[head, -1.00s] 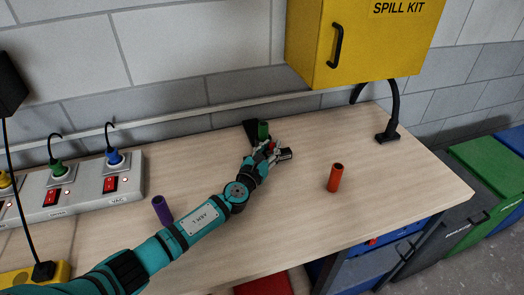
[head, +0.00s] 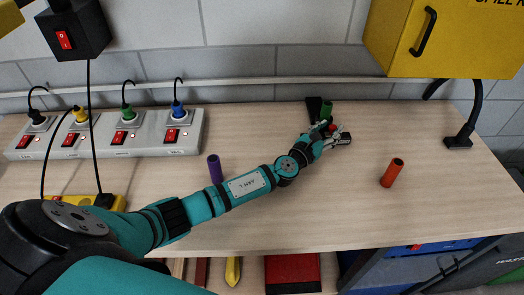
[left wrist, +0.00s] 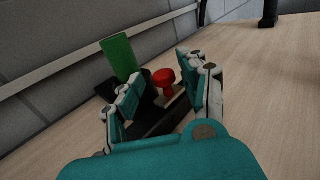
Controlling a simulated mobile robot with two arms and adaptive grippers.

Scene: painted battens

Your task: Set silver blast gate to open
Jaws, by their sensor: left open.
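My left gripper (head: 333,131) reaches across the bench to a small fixture near the wall. In the left wrist view the gripper (left wrist: 160,82) is open, its fingers on either side of a red mushroom-shaped knob (left wrist: 164,78). I cannot tell whether they touch it. Black parts lie under and behind the knob, and a green upright piece (left wrist: 119,57) stands just behind the left finger; it also shows in the head view (head: 327,107). A silver blast gate cannot be made out; the gripper hides part of the fixture. My right gripper is not in view.
A purple tube (head: 214,169) stands beside my left forearm. An orange-red tube (head: 392,172) stands to the gripper's right. A power strip (head: 100,135) with lit red switches lies at left. A yellow cabinet (head: 455,45) overhangs the right back. Bench front is mostly clear.

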